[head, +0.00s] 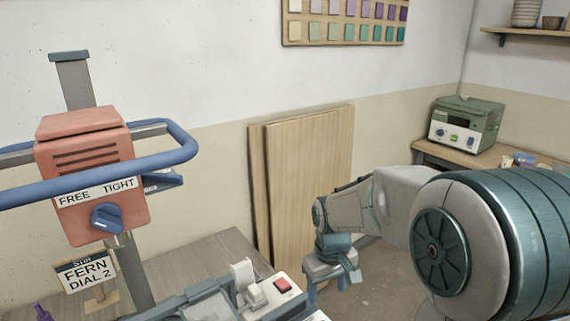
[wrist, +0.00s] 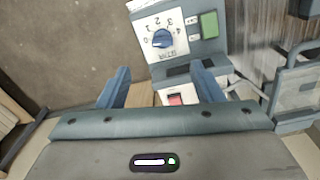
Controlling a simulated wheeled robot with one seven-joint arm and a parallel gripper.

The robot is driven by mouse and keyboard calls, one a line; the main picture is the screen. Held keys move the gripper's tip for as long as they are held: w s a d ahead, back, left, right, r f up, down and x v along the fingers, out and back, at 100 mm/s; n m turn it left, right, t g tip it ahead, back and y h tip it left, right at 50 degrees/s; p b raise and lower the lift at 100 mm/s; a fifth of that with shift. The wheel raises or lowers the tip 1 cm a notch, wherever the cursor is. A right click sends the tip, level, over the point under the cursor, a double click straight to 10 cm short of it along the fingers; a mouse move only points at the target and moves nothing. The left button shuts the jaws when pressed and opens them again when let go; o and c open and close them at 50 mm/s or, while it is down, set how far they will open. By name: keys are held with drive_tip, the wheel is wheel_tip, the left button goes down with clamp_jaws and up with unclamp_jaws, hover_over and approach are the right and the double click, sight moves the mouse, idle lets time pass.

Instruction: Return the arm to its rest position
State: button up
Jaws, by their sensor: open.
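My gripper (head: 332,284) hangs in the lower middle of the head view, at the end of my teal and white arm. Its two blue fingers point down and are apart, with nothing between them. In the wrist view the gripper (wrist: 160,68) shows the same spread fingers. Past the fingertips is a control panel (wrist: 183,20) with a blue dial (wrist: 163,38) on a numbered plate, and a green display (wrist: 209,24). A red switch (wrist: 177,99) shows between the fingers. I see no contact between the fingers and the panel.
An orange mixer head (head: 90,170) with a blue dial and blue bar stands at the left. A sign (head: 87,272) reads "STIR FERN DIAL 2". Wooden boards (head: 310,180) lean on the wall behind my gripper. A green device (head: 466,124) sits on a bench at right.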

drive_tip(key=s+d+r+m+t, duration=0.1)
drive_tip(key=s+d+r+m, duration=0.1)
drive_tip(key=s, duration=0.6)
drive_tip(key=s+d+r+m+t, duration=0.1)
drive_tip(key=s+d+r+m, duration=0.1)
drive_tip(key=s+r, duration=0.2)
drive_tip(key=s, duration=0.3)
drive_tip(key=shift+s+r+m, duration=0.2)
drive_tip(key=shift+s+m, duration=0.1)
drive_tip(key=shift+s, duration=0.1)
drive_tip(key=shift+c, duration=0.3)
idle(0.5)
